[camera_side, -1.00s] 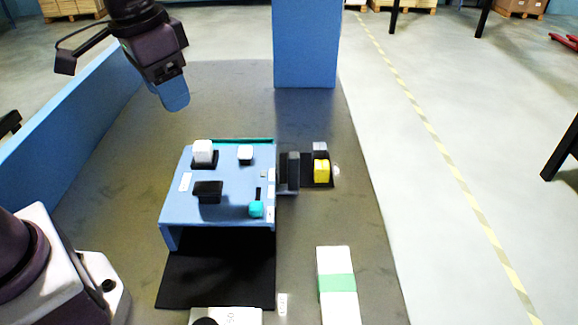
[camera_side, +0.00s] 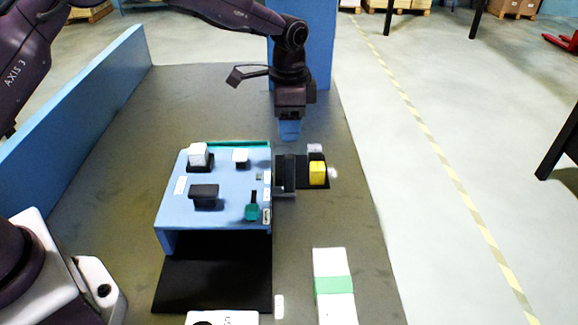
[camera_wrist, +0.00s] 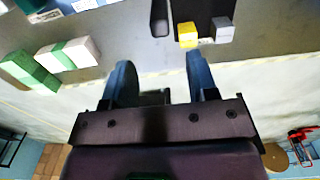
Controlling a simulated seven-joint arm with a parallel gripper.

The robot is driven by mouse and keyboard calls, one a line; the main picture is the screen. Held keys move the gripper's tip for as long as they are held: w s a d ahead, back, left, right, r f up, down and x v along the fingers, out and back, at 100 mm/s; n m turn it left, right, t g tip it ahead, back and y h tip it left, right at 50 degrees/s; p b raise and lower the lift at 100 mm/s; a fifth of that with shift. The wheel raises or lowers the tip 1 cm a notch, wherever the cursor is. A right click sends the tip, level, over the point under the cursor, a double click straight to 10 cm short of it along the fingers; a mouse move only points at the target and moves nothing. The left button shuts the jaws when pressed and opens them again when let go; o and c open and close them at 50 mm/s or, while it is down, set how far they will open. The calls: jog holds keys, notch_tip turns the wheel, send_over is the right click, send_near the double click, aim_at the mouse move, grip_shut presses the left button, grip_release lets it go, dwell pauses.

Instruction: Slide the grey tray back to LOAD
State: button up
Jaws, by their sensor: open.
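My gripper (camera_side: 289,131) is open and empty, above the table just behind the blue bench. In the wrist view its two blue fingers (camera_wrist: 160,68) stand well apart with nothing between them. A dark grey upright piece (camera_side: 285,174) stands against the right side of the bench; I cannot tell whether it is the tray or its handle. A dark bar (camera_wrist: 159,17) shows beyond the fingers in the wrist view. A black plate (camera_side: 304,180) beside it carries a yellow block (camera_side: 317,173) and a grey block (camera_side: 315,149). The small labels are too blurred to read as LOAD.
The blue bench (camera_side: 222,212) carries white knobs, a black handle (camera_side: 204,193) and a green lever (camera_side: 252,212). A blue column (camera_side: 313,60) stands behind my gripper. Table right of the plate is clear.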

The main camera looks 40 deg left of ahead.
aim_at(289, 167)
notch_tip(289, 167, down, 12)
jog(key=shift+r, duration=0.25)
jog(key=shift+s, duration=0.1)
grip_shut()
